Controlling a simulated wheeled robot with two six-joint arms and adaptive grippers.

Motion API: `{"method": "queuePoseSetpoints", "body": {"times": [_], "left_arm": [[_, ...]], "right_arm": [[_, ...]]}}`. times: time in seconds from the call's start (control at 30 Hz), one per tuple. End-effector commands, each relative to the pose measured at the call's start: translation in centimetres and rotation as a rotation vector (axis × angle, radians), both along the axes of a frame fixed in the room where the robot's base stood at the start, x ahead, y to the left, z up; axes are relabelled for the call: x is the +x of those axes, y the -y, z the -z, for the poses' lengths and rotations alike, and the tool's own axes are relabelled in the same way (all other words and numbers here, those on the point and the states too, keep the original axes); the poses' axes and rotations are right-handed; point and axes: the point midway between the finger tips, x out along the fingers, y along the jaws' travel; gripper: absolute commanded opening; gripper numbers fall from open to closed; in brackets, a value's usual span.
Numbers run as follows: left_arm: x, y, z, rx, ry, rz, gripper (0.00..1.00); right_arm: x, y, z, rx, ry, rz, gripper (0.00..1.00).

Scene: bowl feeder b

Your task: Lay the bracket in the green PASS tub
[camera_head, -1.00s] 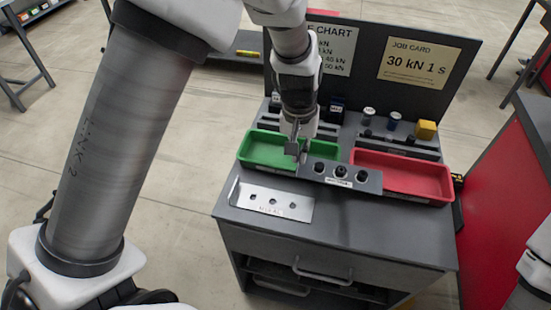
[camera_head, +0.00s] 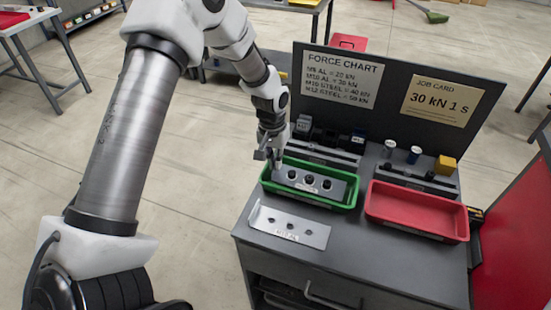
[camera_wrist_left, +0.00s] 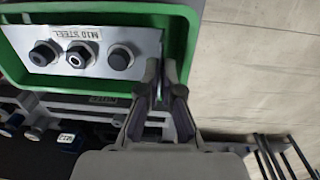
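The bracket (camera_head: 310,182) is a grey metal plate with three dark bolts and an M10 STEEL label. It lies roughly level within the outline of the green tub (camera_head: 330,205); whether it touches the tub floor I cannot tell. In the left wrist view the bracket (camera_wrist_left: 98,66) has green tub wall (camera_wrist_left: 190,30) around it. My left gripper (camera_head: 271,157) is at the bracket's left end in the head view. In the left wrist view its fingers (camera_wrist_left: 161,68) are close together, one on each side of the bracket's end edge. My right gripper is not in view.
A red tub (camera_head: 415,213) stands to the right. Racks with fittings (camera_head: 415,177) and an upright board (camera_head: 390,65) stand behind the tubs.

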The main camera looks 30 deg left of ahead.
Motion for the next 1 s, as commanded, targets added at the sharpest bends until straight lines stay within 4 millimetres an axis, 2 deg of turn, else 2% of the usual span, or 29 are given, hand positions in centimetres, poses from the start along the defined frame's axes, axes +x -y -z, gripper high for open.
{"method": "queuePoseSetpoints", "body": {"times": [0.73, 0.8, 0.83, 1.0], "left_arm": [[0.1, 0.0, 1.3, 0.0, 0.003, 0.001, 0.0], [0.0, 0.0, 1.3, 0.0, 0.001, 0.001, 0.28], [0.0, 0.0, 1.3, 0.0, 0.001, 0.001, 0.31], [0.0, 0.0, 1.3, 0.0, 0.002, 0.001, 0.31]], "right_arm": [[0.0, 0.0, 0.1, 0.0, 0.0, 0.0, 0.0], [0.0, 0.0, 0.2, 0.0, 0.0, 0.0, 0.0], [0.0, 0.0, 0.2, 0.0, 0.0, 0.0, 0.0], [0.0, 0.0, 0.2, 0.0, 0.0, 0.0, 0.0]]}}
